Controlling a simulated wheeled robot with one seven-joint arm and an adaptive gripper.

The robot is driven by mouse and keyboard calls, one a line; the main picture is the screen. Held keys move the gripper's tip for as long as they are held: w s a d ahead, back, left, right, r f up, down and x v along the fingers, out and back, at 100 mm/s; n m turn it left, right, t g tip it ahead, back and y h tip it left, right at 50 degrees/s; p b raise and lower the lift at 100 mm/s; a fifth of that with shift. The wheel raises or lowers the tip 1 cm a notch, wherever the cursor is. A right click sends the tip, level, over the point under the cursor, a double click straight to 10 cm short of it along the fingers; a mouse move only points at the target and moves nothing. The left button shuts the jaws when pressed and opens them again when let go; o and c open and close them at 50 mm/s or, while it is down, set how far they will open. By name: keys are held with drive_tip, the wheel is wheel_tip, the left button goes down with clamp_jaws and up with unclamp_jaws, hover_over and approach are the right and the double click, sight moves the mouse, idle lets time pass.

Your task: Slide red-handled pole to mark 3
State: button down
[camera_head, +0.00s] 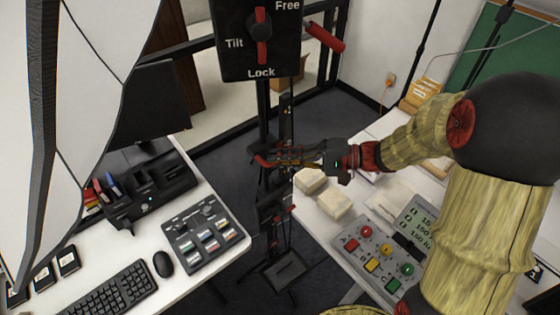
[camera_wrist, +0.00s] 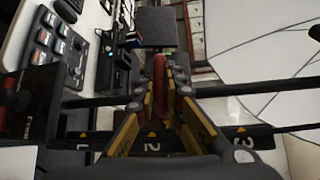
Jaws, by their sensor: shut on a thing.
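My gripper (camera_head: 275,159) reaches in from the right in the head view, at a black upright post. In the wrist view my gripper (camera_wrist: 163,82) is shut on a red handle (camera_wrist: 160,68), which shows between the yellow-sided fingers. A black scale bar (camera_wrist: 200,136) runs across the wrist view with orange triangles and numbers. Mark 2 (camera_wrist: 151,148) lies just below the fingers and mark 3 (camera_wrist: 244,156) is to its right. The handle is roughly in line with mark 2. The fingers hide the lower handle and how the pole joins the bar.
A Tilt/Free/Lock panel (camera_head: 258,40) hangs above, with another red handle (camera_head: 325,38) beside it. White desks stand on both sides, with a keyboard (camera_head: 112,291), a button box (camera_head: 203,234) and a control console (camera_head: 385,255). A pale sheet (camera_head: 75,70) fills the upper left.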

wheel_tip(320, 180, up, 10)
drive_tip(key=p, duration=0.3)
drive_tip(key=shift+w, duration=0.1)
drive_tip(key=shift+r, duration=0.1)
drive_tip(key=c, duration=2.2)
unclamp_jaws()
drive_tip(key=shift+c, duration=0.2)
drive_tip(key=o, duration=0.4)
drive_tip(key=shift+c, duration=0.2)
drive_tip(key=shift+d, duration=0.15)
drive_tip(key=v, duration=1.1)
drive_tip(key=shift+s+d, duration=0.2)
drive_tip(key=shift+d, duration=0.2)
